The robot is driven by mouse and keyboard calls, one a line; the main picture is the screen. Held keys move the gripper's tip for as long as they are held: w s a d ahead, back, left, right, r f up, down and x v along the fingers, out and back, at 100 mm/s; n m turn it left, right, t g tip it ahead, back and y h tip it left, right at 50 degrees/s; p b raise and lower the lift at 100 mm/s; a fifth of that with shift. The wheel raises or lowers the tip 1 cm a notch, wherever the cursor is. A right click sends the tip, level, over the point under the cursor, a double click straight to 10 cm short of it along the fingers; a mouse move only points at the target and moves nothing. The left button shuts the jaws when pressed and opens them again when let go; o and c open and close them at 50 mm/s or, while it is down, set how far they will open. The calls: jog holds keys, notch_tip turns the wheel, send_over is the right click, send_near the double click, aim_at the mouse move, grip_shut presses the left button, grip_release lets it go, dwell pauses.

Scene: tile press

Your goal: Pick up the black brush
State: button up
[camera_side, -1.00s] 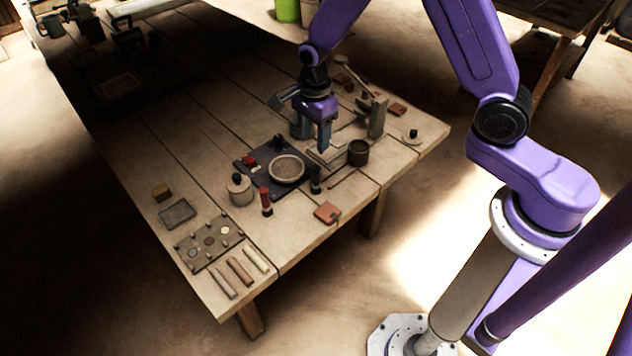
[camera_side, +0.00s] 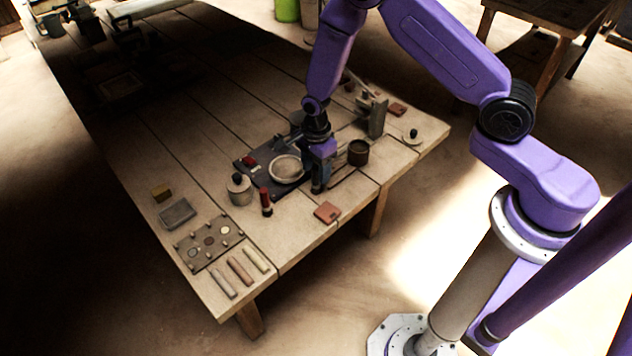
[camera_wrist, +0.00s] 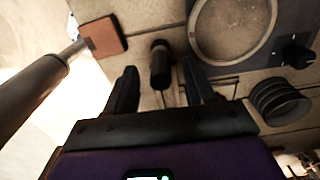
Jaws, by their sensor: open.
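The black brush (camera_wrist: 160,62) shows in the wrist view as a dark, stubby upright piece, between and just past the fingertips of my gripper (camera_wrist: 160,75). My gripper is open, with a finger on each side and a gap to the brush. In the side view my gripper (camera_side: 320,182) is low over the table, right of the round dish. There the fingers mostly hide the brush, and I cannot tell whether they touch it.
The round dish (camera_side: 286,168) on a dark mat is close to my gripper. The table's front edge is close.

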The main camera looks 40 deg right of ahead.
jog(key=shift+f, duration=1.25)
grip_shut()
jog(key=shift+r, duration=0.15)
